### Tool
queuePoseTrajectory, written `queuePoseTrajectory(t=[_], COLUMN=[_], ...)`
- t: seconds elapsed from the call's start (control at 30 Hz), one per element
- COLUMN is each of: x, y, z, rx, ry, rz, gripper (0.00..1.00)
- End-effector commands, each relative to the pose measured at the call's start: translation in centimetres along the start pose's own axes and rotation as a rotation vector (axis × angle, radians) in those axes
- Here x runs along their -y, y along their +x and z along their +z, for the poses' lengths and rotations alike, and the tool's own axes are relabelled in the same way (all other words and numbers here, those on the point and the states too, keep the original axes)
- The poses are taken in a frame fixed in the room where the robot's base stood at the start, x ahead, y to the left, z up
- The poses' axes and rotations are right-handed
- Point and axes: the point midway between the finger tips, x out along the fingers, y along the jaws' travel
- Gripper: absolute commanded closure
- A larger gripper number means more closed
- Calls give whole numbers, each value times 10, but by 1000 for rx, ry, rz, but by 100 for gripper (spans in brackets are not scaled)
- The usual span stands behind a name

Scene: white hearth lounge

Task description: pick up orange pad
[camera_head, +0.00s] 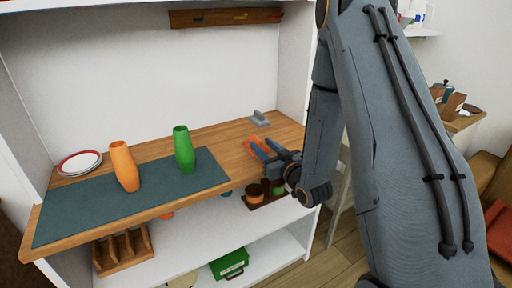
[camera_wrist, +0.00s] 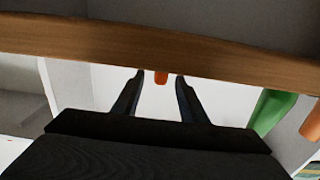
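I cannot single out the orange pad with certainty. My gripper (camera_head: 262,146) is over the right part of the wooden shelf top (camera_head: 222,142), with orange and blue strips at its fingers. I cannot tell whether the orange there belongs to the fingers or to a separate thing. In the wrist view, the two dark fingers of my gripper (camera_wrist: 157,82) stand apart, and nothing visibly fills the space between them. A small orange piece (camera_wrist: 161,77) shows between their tips, against a wooden band (camera_wrist: 160,45). Its full shape and distance are unclear.
An orange vase (camera_head: 124,167) and a green vase (camera_head: 184,150) stand on a dark teal mat (camera_head: 82,207). Plates (camera_head: 79,163) lie at the left. A small grey object (camera_head: 260,118) sits at the back. A wooden rack (camera_head: 122,252) and green box (camera_head: 229,264) are below.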

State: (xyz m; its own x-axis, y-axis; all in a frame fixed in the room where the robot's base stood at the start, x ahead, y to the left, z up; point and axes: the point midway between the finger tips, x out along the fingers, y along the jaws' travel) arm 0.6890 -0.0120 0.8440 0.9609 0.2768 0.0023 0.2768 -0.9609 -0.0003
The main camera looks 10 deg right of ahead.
Motion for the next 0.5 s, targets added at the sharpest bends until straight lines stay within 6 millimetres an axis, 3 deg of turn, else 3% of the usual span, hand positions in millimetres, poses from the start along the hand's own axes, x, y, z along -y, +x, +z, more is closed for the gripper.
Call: queuePoseTrajectory(t=[0.33, 0.5], x=[2, 2], y=[44, 56], z=[1, 1], rx=[1, 1], ry=[-1, -1], rz=[-1, 0], gripper=[61, 61])
